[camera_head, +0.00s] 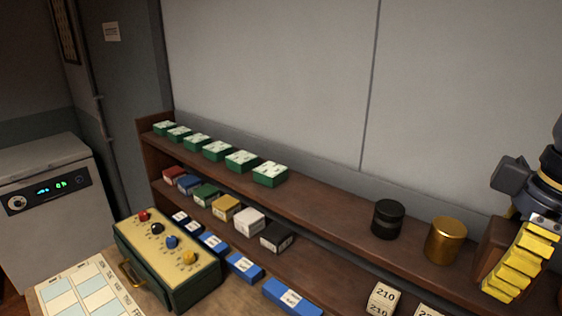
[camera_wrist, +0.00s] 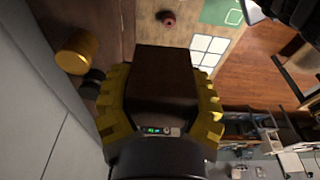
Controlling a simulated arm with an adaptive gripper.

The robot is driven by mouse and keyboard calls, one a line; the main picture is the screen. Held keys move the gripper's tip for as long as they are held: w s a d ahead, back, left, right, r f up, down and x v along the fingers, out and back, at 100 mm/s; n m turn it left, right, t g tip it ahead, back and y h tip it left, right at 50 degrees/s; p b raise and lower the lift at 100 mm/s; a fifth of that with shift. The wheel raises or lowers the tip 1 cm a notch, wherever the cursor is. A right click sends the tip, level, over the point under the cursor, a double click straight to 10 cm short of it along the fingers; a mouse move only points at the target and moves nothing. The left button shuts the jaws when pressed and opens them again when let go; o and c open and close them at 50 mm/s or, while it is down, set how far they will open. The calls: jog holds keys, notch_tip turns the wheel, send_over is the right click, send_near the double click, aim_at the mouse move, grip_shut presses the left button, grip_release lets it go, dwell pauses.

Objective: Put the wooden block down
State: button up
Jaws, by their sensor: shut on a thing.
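The wooden block (camera_wrist: 165,75) is dark brown and fills the space between the yellow fingers of my gripper (camera_wrist: 160,105) in the wrist view. My gripper is shut on it. In the head view my gripper (camera_head: 518,262) is at the far right, by the upper shelf, with the wooden block (camera_head: 490,245) partly hidden behind the yellow fingers. The block is just right of the gold cylinder. I cannot tell whether its underside touches the shelf (camera_head: 330,215).
A gold cylinder (camera_head: 446,240) and a black cylinder (camera_head: 388,219) stand on the upper shelf, left of my gripper. Several green-and-white boxes (camera_head: 270,174) line its left part. Small coloured boxes (camera_head: 249,220) sit on the lower shelf. Bare shelf lies between the green boxes and black cylinder.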

jog(key=w+a+f+n, duration=0.2)
jog(key=w+a+f, duration=0.3)
jog(key=a+f, duration=0.2)
jog(key=w+a+f+n, duration=0.2)
jog(key=w+a+f, duration=0.3)
jog(key=a+f, duration=0.3)
jog(key=w+a+f+n, duration=0.1)
jog(key=a+f, duration=0.3)
jog(key=f, duration=0.5)
jog(key=w+a+f+n, duration=0.1)
jog(key=a+f, duration=0.3)
jog(key=f, duration=0.6)
jog(key=w+a+f+n+g, duration=0.1)
jog(key=a+f, duration=0.3)
jog(key=f, duration=0.5)
jog(key=shift+w+f+n, duration=0.2)
jog(key=shift+w+n, duration=0.15)
jog(key=shift+n, duration=0.45)
jog(key=shift+f, duration=1.85)
jog(key=shift+f, duration=0.1)
